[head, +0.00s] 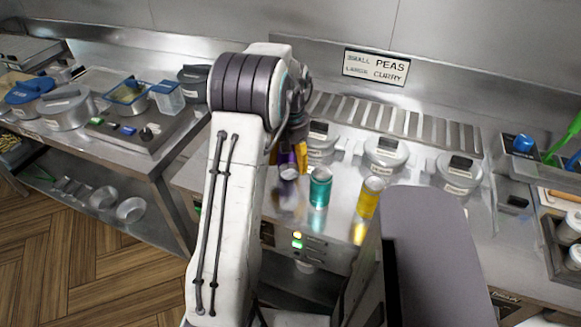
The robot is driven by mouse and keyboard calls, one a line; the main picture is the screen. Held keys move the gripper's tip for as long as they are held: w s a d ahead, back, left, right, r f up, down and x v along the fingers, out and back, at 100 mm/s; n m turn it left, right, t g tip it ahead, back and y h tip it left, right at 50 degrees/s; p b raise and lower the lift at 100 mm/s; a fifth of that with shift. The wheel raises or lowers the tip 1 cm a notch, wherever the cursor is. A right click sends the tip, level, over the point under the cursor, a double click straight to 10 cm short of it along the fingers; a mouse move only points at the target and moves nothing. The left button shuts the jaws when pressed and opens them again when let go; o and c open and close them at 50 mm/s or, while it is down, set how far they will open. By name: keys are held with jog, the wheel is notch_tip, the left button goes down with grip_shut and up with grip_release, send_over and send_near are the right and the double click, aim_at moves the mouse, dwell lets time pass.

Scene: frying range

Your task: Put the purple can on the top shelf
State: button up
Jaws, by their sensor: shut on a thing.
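The purple can (287,172) stands on the steel counter or just above it; I cannot tell which. It is left of a teal can (320,187) and a yellow can (369,197). My gripper (288,157) has yellow-orange fingers, one on each side of the purple can, and is shut on it. My arm hides part of the gripper and the counter to the left. No shelf is clearly recognisable as the top shelf.
Several lidded pots (386,153) stand close behind the cans, before a slatted steel strip (395,122). A sign (376,66) hangs on the back wall. A left worktop holds a control box (146,132) and containers, with metal bowls (131,209) beneath.

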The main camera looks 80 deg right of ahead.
notch_tip(320, 180, up, 6)
jog(key=shift+f, duration=0.2)
jog(key=shift+r, duration=0.15)
jog(key=shift+w, duration=0.3)
jog(key=w+f+n, duration=0.1)
jog(key=w, duration=0.5)
jog(key=w+a+f+n, duration=0.1)
jog(key=w, duration=0.5)
jog(key=w+a+f+n, duration=0.1)
jog(key=w+f, duration=0.1)
jog(key=w, duration=0.4)
jog(key=shift+w+a+n, duration=0.2)
jog(key=shift+w+n, duration=0.05)
jog(key=shift+n, duration=0.15)
jog(key=w+a+f+n, duration=0.3)
jog(key=w+a, duration=0.6)
jog(key=w, duration=0.2)
jog(key=w+a+f+n, duration=0.3)
jog(key=w+a, duration=0.6)
jog(key=w, duration=0.2)
jog(key=w+a+f+n, duration=0.1)
jog(key=w+a+f, duration=0.1)
jog(key=a, duration=0.6)
jog(key=w+a+f+n, duration=0.1)
jog(key=w+a+n, duration=0.1)
jog(key=a, duration=0.7)
jog(key=w+a+f+n, duration=0.2)
jog(key=a, duration=0.6)
jog(key=shift+a+f, duration=0.25)
jog(key=shift+f, duration=0.05)
